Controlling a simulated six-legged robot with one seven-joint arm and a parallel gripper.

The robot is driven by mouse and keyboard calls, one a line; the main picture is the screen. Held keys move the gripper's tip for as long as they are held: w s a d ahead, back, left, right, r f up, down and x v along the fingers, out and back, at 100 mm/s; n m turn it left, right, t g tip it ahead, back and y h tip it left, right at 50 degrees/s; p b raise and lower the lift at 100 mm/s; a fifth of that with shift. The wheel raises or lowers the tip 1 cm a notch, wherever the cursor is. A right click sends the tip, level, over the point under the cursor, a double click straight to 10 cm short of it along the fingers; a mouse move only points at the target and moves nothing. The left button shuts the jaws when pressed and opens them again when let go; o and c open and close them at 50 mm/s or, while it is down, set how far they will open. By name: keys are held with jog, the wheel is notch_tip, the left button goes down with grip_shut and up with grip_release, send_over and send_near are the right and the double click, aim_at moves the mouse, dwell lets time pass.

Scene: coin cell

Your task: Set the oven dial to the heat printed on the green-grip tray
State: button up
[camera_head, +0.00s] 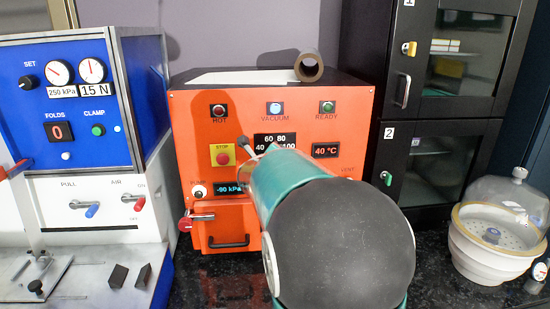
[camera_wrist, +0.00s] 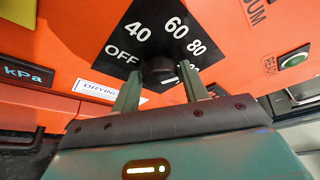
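The orange oven (camera_head: 186,150) stands in the middle of the head view. Its display (camera_head: 326,150) reads 40 °C. Its black dial plate (camera_head: 275,139) is partly covered by my arm. In the wrist view the dark dial knob (camera_wrist: 159,70) sits on the plate, with OFF, 40, 60 and 80 printed around it. A white mark on the knob is at its lower right; what it points to is unclear. My gripper (camera_wrist: 158,76) is open, its fingertips on either side of the knob; I cannot tell whether they touch it. I see no green-grip tray.
A blue and white press (camera_head: 75,92) stands at left. A black cabinet (camera_head: 420,135) at right has a yellow handle and a green handle (camera_head: 386,178). A white bowl with a clear dome (camera_head: 490,250) stands at far right. A tube (camera_head: 309,67) lies on the oven.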

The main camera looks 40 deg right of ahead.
jog(key=shift+o, duration=1.1)
jog(key=v, duration=1.4)
jog(key=shift+w, duration=0.1)
